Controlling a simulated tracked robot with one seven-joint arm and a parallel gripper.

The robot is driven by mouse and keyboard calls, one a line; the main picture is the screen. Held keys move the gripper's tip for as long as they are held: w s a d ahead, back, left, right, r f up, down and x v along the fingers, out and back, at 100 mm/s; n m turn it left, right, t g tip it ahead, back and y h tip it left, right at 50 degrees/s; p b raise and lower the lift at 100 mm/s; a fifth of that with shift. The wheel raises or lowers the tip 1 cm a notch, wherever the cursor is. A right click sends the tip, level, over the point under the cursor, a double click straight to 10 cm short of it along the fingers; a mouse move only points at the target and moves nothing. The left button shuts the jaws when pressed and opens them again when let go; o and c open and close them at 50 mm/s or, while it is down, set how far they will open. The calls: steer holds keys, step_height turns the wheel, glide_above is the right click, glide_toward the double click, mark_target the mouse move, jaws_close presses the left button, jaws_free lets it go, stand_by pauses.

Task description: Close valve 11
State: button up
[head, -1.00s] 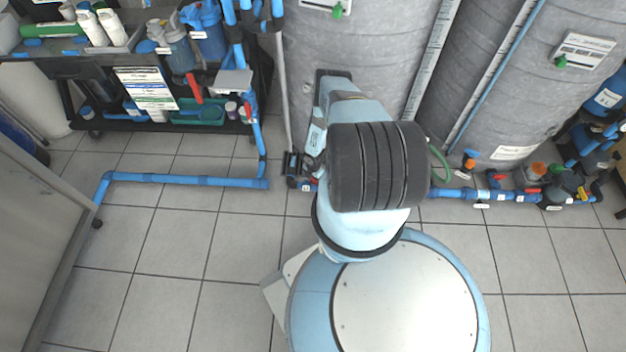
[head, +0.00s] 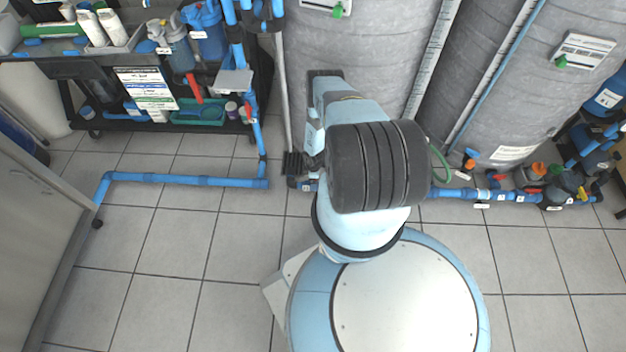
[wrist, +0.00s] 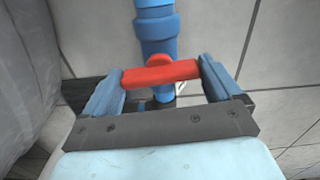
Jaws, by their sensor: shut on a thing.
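A red valve handle (wrist: 162,74) sits on a blue pipe (wrist: 157,30) in the wrist view. The handle lies crosswise to the pipe. My gripper (wrist: 161,82) has one blue finger at each end of the handle and is shut on it. No valve number is readable there. In the head view my gripper (head: 292,163) is low by the floor pipe, left of my arm. My arm hides much of the valve area there.
Large grey tanks (head: 350,45) stand behind my arm. A blue floor pipe (head: 185,180) runs left, and more pipe with valves (head: 515,196) runs right. A black cart (head: 95,65) stands at the back left. The tiled floor in front is clear.

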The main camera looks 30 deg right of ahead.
steer(key=shift+w+d+r+m, duration=0.1)
steer(key=shift+w+m, duration=0.15)
steer(key=shift+m, duration=0.35)
steer(key=o, duration=0.7)
steer(key=shift+o, duration=0.2)
steer(key=shift+s, duration=0.1)
step_height(320, 180, up, 14)
steer(key=shift+f, duration=0.2)
stand_by(0.5)
